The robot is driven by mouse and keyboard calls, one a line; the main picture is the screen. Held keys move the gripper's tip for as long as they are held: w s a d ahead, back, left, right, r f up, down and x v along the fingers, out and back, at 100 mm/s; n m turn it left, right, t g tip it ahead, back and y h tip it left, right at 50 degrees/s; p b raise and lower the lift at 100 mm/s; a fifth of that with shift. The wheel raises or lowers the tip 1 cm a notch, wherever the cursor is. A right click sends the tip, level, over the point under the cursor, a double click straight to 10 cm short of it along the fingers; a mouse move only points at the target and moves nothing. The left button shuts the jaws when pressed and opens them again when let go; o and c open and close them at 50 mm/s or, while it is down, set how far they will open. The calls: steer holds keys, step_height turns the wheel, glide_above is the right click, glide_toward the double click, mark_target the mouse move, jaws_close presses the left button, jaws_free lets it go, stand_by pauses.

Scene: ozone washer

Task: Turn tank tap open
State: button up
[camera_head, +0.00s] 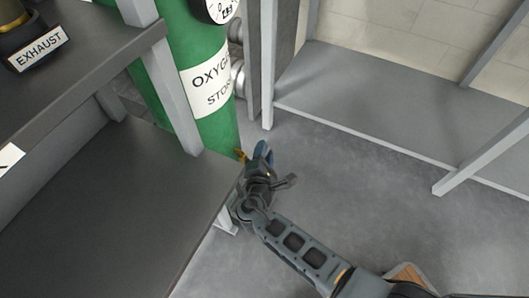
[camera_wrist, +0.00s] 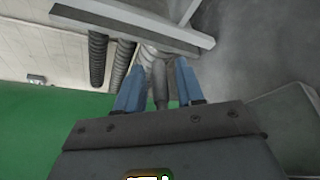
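The green oxygen storage tank (camera_head: 215,132) stands at the top centre of the head view. A small yellow piece (camera_head: 240,155) shows at its lower right edge beside my gripper; I cannot tell if it is the tank tap. My gripper (camera_head: 262,152) is low beside the tank, with its blue fingers pointing up in the picture. In the wrist view my gripper (camera_wrist: 159,88) has its two blue fingers apart. A dark rod-like shape (camera_wrist: 160,85) shows between them, and I cannot tell what it is or whether they touch it. The tank's green side (camera_wrist: 40,130) fills the left.
A dark shelf (camera_head: 110,215) lies left of my gripper, with an upper shelf and an exhaust label (camera_head: 40,50) above. A metal frame post (camera_head: 268,70) stands behind. Ribbed hoses (camera_wrist: 98,60) hang in the wrist view. Floor at right (camera_head: 340,200) is clear.

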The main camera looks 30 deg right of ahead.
jaws_close()
